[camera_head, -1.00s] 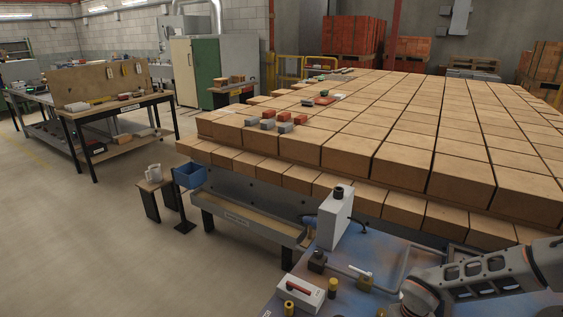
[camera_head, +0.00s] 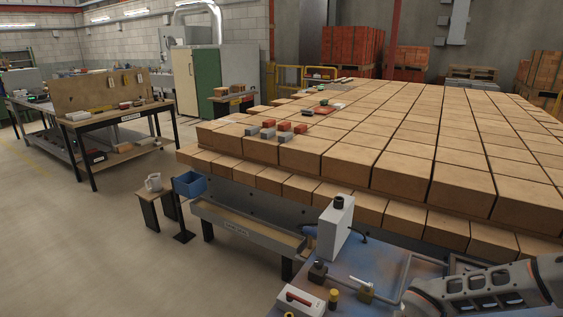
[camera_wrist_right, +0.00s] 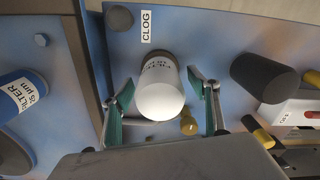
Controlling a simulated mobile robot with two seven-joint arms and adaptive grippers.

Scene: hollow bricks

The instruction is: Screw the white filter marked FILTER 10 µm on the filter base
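The white filter (camera_wrist_right: 161,98) shows in the right wrist view, its printed text partly legible and upside down. My right gripper (camera_wrist_right: 165,128) is open, with one green-padded finger on each side of the filter; gaps show beside it. A blue filter marked 25 µm (camera_wrist_right: 22,93) lies at the left of that view. I cannot pick out the filter base for certain. In the head view my right arm (camera_head: 480,300) reaches in at the lower right, its gripper out of frame. My left gripper is in neither view.
A blue bench (camera_head: 345,275) holds a tall white box (camera_head: 334,230), a black fitting (camera_head: 318,271), a small yellow-black cylinder (camera_head: 333,297) and a white case (camera_head: 301,300). A dark cylinder (camera_wrist_right: 263,77) stands right of the filter. A wide brick stack (camera_head: 400,150) lies behind the bench.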

